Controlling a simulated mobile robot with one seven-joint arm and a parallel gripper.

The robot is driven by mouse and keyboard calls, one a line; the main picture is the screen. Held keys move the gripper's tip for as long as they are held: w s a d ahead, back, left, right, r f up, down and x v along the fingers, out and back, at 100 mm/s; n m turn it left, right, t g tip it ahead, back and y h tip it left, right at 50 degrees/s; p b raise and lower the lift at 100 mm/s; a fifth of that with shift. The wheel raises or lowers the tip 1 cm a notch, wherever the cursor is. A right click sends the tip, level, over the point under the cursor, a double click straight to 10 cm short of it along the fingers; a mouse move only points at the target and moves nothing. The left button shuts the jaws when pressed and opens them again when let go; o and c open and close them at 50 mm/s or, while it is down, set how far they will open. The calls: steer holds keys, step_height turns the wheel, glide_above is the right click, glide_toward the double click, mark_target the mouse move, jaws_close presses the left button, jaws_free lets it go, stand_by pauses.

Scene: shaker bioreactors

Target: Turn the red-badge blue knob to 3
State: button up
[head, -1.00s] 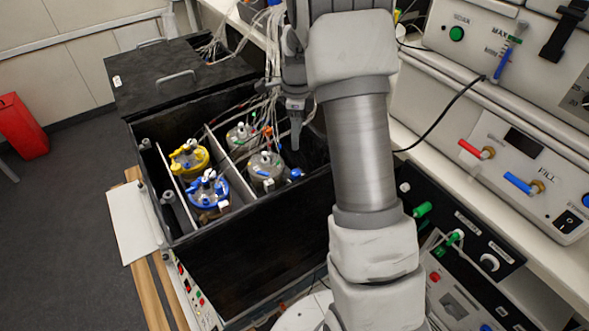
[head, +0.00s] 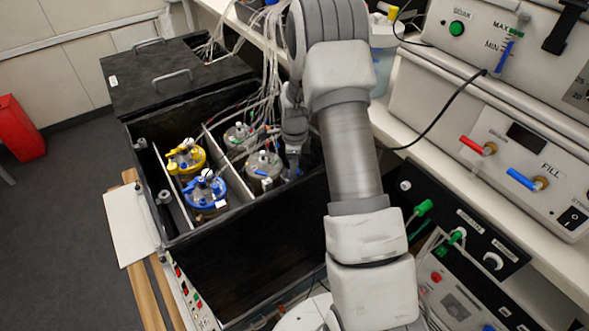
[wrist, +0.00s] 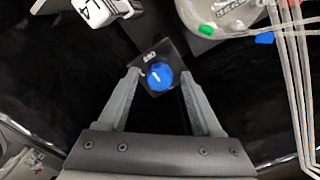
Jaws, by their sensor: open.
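A blue knob (wrist: 160,77) with a white pointer mark sits on a small dark plate (wrist: 148,58) with small white markings, in the wrist view. The markings are too small to read surely, and I see no red badge on it. My gripper (wrist: 160,73) is open, with one finger on each side of the knob. I cannot tell whether the fingertips touch it. In the head view my gripper (head: 293,163) is down inside the black box (head: 270,230), right of the vessels, and the knob there is hidden.
A steel-lidded vessel (head: 262,170) stands close left of my gripper. Blue-topped (head: 205,190) and yellow-topped (head: 186,158) vessels stand further left. Tubes (head: 272,75) hang close by and also show at the right in the wrist view (wrist: 297,90). A control panel (head: 470,240) is at right.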

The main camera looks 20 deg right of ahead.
jaws_close()
